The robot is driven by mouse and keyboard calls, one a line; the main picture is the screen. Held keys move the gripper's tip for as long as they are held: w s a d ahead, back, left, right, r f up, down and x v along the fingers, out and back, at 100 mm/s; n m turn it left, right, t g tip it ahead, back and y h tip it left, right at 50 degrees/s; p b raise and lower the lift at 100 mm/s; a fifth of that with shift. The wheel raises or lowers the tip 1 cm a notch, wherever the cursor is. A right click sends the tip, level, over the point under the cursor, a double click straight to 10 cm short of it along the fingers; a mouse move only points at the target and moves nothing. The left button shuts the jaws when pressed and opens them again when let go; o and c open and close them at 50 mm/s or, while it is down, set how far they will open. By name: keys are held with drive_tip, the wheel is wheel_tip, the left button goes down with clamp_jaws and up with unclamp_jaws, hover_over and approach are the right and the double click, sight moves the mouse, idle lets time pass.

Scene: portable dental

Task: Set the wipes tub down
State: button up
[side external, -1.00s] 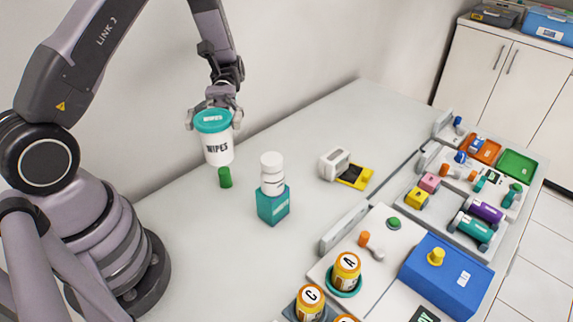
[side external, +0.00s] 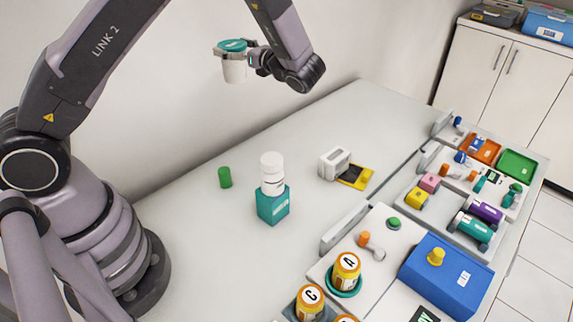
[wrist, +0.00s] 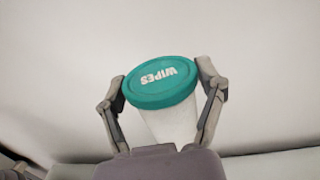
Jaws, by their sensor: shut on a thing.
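The wipes tub (side external: 234,69) is white with a teal lid. My gripper (side external: 238,52) is shut on it and holds it high above the table, near the back wall. In the wrist view the tub (wrist: 168,122) sits between the two fingers of my gripper (wrist: 163,92), with its lid marked WIPES towards the camera. In the side view the tub looks roughly upright. The counter (side external: 305,135) lies well below it.
A green cylinder (side external: 225,177) stands on the counter. A white bottle (side external: 272,172) sits on a teal box (side external: 273,207). A white and yellow device (side external: 335,163) is further right. Trays with bottles and a blue box (side external: 447,275) fill the right side.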

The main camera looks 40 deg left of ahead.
drive_tip(key=w+d+r+m+t, duration=0.2)
drive_tip(key=w+d+m+t, duration=0.1)
drive_tip(key=w+t, duration=0.2)
wheel_tip(320, 180, down, 28)
drive_tip(key=shift+w+a+r, duration=0.1)
drive_tip(key=shift+a+r, duration=0.05)
drive_tip(key=shift+r, duration=0.1)
drive_tip(key=o, duration=1.2)
drive_tip(key=shift+f, duration=0.1)
